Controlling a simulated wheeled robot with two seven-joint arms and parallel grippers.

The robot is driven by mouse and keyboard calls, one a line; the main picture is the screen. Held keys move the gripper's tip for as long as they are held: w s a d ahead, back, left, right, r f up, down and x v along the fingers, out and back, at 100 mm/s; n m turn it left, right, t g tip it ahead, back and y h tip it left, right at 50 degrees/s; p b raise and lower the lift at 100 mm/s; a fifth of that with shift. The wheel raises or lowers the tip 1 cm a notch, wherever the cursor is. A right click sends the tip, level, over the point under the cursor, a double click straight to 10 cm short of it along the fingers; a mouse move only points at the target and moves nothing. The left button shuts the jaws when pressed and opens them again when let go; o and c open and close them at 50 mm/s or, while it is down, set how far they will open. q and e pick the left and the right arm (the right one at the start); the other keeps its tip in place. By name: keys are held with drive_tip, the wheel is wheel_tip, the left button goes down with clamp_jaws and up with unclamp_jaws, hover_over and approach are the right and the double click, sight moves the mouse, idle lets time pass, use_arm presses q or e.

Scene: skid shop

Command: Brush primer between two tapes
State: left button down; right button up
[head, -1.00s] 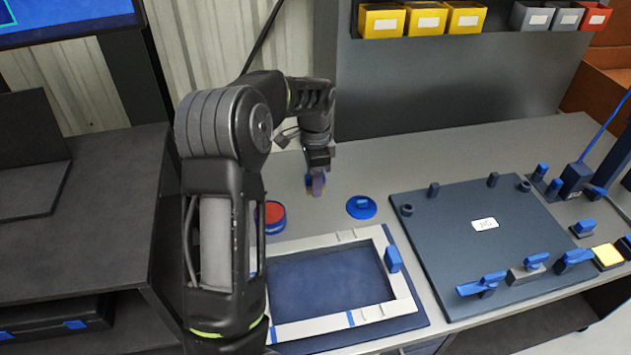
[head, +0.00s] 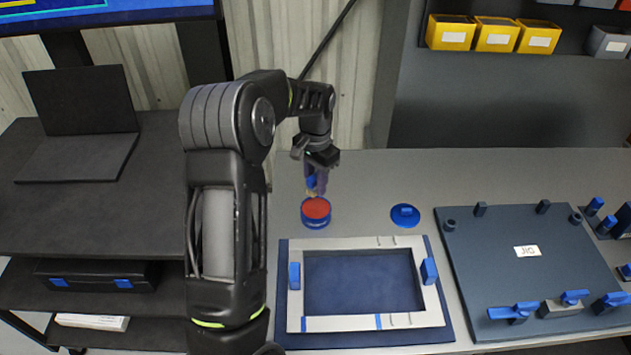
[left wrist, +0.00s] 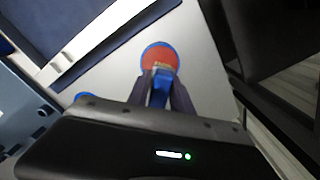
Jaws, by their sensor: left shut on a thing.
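My left gripper (head: 316,182) is shut on a small brush, whose blue handle (left wrist: 160,92) shows between the fingers in the left wrist view. The brush's tan bristles (left wrist: 163,68) overlap the near edge of an open blue pot with a red surface (head: 316,209). I cannot tell whether they touch it. A light grey rectangular frame (head: 340,243) lies on a dark blue board (head: 440,335). Two narrow blue strips, one of them the right strip (head: 378,321), cross the frame's near side apart from each other. My right gripper is not in view.
A round blue lid (head: 405,216) lies right of the pot. Blue clamps (head: 294,275) (head: 429,271) stand on the frame's left and right sides. A dark jig plate (head: 530,270) with pegs and blue levers fills the right. Grey bench (head: 460,175) behind is clear.

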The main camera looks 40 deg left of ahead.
sight(316, 208)
use_arm(q)
drive_tip(key=shift+f, duration=0.1)
drive_tip(key=shift+f+b, duration=2)
drive_tip(key=shift+f, duration=0.9)
drive_tip(key=shift+f+b, duration=0.4)
drive_tip(key=shift+f, duration=0.2)
drive_tip(key=shift+r, duration=0.1)
drive_tip(key=shift+r+p, duration=2.35)
drive_tip(key=shift+r, duration=1.15)
